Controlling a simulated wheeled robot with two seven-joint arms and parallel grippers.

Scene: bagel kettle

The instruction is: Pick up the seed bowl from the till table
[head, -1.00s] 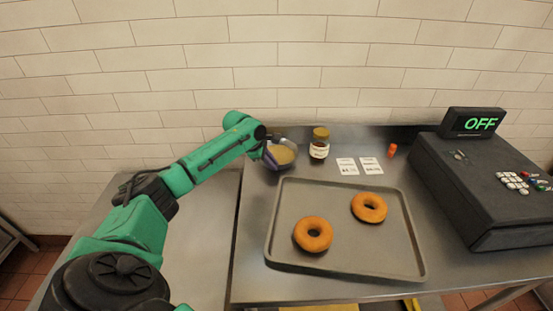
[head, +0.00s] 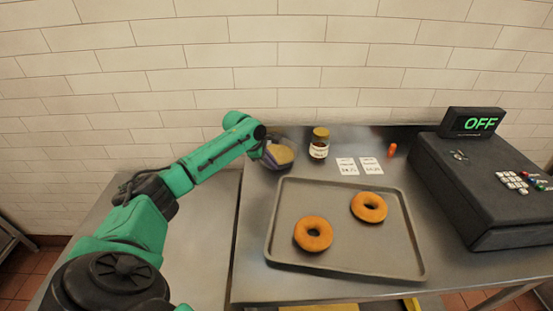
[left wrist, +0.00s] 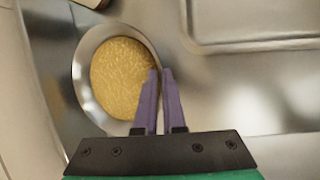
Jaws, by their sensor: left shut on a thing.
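The seed bowl (head: 291,158) is a grey metal bowl with tan seeds, at the back left of the till table (head: 250,275). It also shows in the left wrist view (left wrist: 84,85), left of and behind the purple fingers. My left gripper (head: 268,155) reaches it from the left, with its fingers at the bowl's edge. In the left wrist view the fingers (left wrist: 158,75) are close together over the bowl's right rim, shut on it. The bowl looks slightly tilted. I cannot tell whether it is clear of the table. My right gripper is not in view.
A jar (head: 319,146) stands just right of the bowl. A grey tray (head: 345,262) with two bagels lies in front. Price cards (head: 358,166), a small orange object (head: 392,150) and a till (head: 485,185) are further right. A tiled wall (head: 300,60) closes the back.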

